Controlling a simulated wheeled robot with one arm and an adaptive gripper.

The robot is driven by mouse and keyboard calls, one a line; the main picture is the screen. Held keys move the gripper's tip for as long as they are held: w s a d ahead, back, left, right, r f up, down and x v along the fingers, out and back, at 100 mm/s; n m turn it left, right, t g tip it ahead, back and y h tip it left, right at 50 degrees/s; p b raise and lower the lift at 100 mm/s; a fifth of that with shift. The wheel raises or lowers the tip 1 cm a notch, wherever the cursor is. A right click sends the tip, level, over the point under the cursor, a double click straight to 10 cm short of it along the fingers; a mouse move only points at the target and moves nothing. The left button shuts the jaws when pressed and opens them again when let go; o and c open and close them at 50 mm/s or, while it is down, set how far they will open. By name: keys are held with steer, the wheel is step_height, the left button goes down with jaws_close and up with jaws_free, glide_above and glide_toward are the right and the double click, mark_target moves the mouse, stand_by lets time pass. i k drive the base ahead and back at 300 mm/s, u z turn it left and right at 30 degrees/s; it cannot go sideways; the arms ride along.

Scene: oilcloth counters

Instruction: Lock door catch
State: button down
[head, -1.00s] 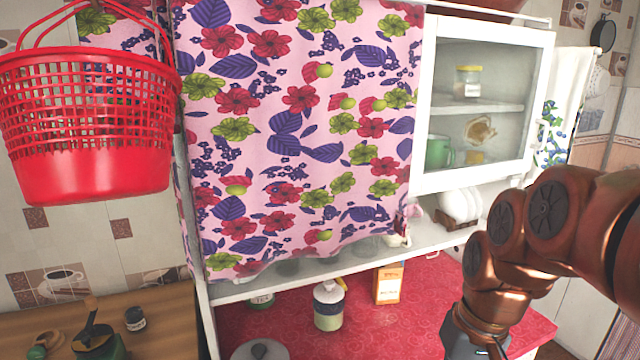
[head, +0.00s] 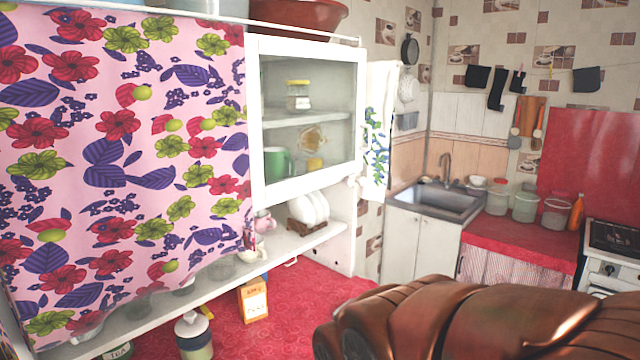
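A white wall cabinet with a glass door (head: 308,118) stands at centre-left in the head view. The door looks shut or nearly shut; its catch is too small to make out. Behind the glass are a yellow-lidded jar (head: 298,95) and a green mug (head: 277,162). My copper-coloured arm fills the lower right of the view. My gripper is out of view.
A floral curtain (head: 120,150) covers the cabinet's left part. Below is a red oilcloth counter (head: 310,295) with a carton (head: 253,299) and a canister (head: 194,335). A sink (head: 436,199) and a stove (head: 612,240) stand to the right.

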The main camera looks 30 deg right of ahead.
mark_target(362, 181)
steer(key=u, duration=1.1)
steer(key=k, duration=1.2)
steer(key=z, duration=1.4)
steer(key=i, duration=0.5)
steer(key=z, duration=0.05)
steer(key=k, duration=0.65)
steer(key=u, duration=0.4)
steer(key=i, duration=1.45)
steer(key=u, duration=0.2)
